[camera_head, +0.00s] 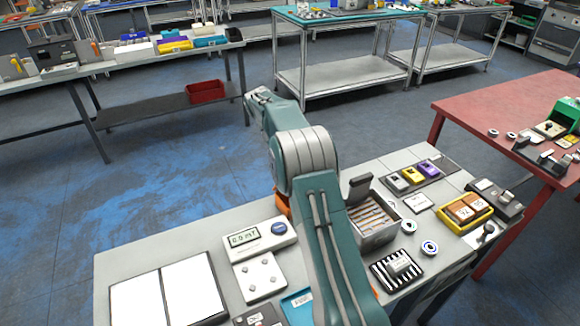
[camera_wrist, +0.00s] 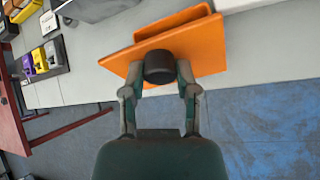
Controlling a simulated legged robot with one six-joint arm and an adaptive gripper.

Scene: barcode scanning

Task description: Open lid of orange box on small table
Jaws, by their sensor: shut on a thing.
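The orange box (camera_wrist: 172,20) is at the top middle of the wrist view. Its flat orange lid (camera_wrist: 208,50) faces the camera and carries a round black knob (camera_wrist: 160,67). My gripper (camera_wrist: 160,82) has a finger on each side of the knob and is shut on it. The lid looks skewed against the orange part behind it; I cannot tell how far it is lifted. In the head view a small piece of the orange box (camera_head: 282,203) shows beside my arm, which hides the rest and my gripper.
The light grey small table (camera_head: 140,258) holds a display device (camera_head: 262,237), a white panel (camera_head: 260,277), and a grey bin (camera_head: 374,230) close to my arm. A red table (camera_head: 490,98) stands at the right. Blue floor (camera_head: 160,195) is clear beyond the small table.

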